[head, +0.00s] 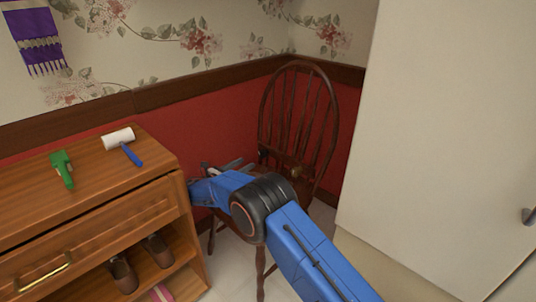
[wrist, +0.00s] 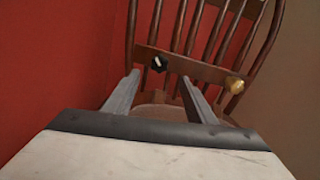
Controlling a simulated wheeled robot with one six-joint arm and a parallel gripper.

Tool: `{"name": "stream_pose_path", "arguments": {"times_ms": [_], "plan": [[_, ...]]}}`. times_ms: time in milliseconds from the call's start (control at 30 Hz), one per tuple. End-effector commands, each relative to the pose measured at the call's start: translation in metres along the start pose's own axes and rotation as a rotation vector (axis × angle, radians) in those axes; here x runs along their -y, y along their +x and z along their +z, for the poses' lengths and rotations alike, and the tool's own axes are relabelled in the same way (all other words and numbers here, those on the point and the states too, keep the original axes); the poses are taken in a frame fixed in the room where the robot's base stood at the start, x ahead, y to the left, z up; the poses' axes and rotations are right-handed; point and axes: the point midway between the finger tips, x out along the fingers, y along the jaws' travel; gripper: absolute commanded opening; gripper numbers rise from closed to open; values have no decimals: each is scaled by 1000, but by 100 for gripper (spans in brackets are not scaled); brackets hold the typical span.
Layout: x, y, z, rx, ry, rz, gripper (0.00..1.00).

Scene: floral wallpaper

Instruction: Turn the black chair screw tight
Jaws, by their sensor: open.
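The dark wooden chair (head: 283,160) stands in the corner by the red wall, partly hidden by my arm. In the wrist view a rail (wrist: 198,70) crosses the spindles of its back. The black chair screw (wrist: 158,63), a small black knob with a light mark, sits at the left on this rail. A brass-coloured knob (wrist: 234,85) sits farther right; it also shows in the head view (head: 296,173). My gripper (wrist: 158,77) is open and empty, its fingers pointing toward the rail. The black screw appears just beyond and between the fingertips, seemingly apart from them.
A wooden cabinet (head: 100,217) with a drawer and a shoe shelf stands left of the chair. A green tool (head: 63,168) and a white-headed roller (head: 119,139) lie on top. A tall white cabinet (head: 440,120) closes off the right side.

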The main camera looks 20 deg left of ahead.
Motion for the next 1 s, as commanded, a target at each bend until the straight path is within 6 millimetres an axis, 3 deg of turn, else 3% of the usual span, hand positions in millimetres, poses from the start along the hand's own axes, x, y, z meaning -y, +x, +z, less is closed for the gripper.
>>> {"name": "stream_pose_path", "arguments": {"times_ms": [233, 700, 1000], "plan": [[-1, 20, 0, 3, -1, 0, 51], [0, 98, 0, 2, 0, -1, 51], [-1, 118, 0, 2, -1, 0, 51]]}}
